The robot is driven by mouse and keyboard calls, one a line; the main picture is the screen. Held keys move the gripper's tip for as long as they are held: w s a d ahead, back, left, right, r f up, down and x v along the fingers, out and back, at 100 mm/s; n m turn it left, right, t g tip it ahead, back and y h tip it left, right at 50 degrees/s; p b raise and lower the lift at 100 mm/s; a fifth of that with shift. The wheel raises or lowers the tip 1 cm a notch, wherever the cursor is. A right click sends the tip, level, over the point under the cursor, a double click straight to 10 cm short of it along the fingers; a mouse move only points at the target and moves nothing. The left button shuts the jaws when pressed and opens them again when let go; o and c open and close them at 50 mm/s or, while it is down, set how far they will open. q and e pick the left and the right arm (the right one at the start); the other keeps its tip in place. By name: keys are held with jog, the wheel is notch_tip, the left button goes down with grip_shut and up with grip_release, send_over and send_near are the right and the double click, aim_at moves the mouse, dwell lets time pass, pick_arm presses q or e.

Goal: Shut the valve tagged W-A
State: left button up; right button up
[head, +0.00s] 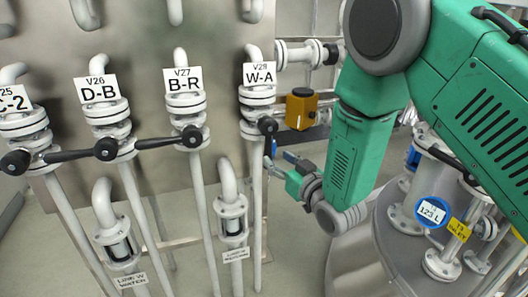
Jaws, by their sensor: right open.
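The tag W-A (259,73), marked V28, hangs on the rightmost valve of the row. This valve (252,97) is a white flanged body on a vertical white pipe. A black knob (267,126) sits just below it, in front of the pipe; its lever looks foreshortened, so I cannot tell its exact direction. My right gripper (279,156) is open and empty, below and slightly right of that knob, with a visible gap. My right arm comes in from the upper right. My left gripper is not in view.
Valves B-R (184,104), D-B (106,112) and C-2 (22,124) stand to the left, with black levers between them. An orange box (300,108) is close right of the W-A valve. A vessel with a blue 123 L gauge (432,211) stands lower right.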

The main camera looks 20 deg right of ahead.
aim_at(270, 149)
jog(key=b+x, duration=0.1)
jog(key=x, duration=0.5)
jog(key=shift+w+f, duration=0.1)
jog(key=shift+w, duration=0.2)
jog(key=shift+a, duration=0.3)
jog(key=shift+d, duration=0.8)
grip_shut()
